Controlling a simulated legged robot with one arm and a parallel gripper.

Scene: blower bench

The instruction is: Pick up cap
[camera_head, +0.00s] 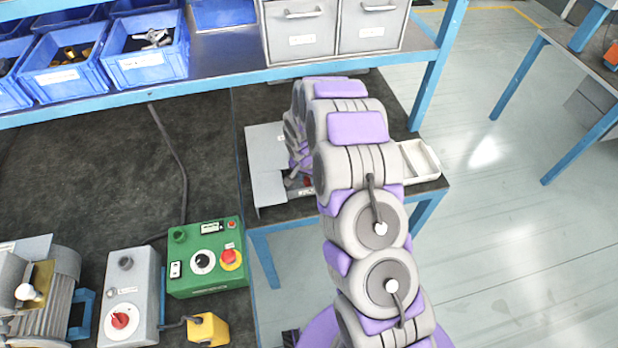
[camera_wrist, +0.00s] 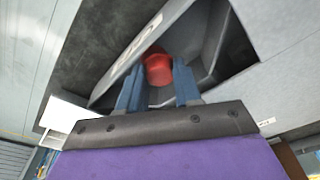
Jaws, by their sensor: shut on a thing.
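The cap is a small red rounded piece (camera_wrist: 158,70) in the wrist view, between the tips of two blue fingers. My gripper (camera_wrist: 158,88) is shut on it. The cap and fingers are over or inside a grey open-topped bin (camera_wrist: 208,50); I cannot tell whether the cap touches it. In the head view my arm hides most of the gripper, and a small bit of red (camera_head: 307,181) shows beside it near a grey panel (camera_head: 265,150) on the small side table.
A white tray (camera_head: 420,160) lies right of my arm on the side table. A shelf with blue bins (camera_head: 146,50) and grey drawers (camera_head: 300,30) stands above. A green control box (camera_head: 205,258), a grey switch box (camera_head: 130,300) and a motor (camera_head: 40,295) occupy the left bench.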

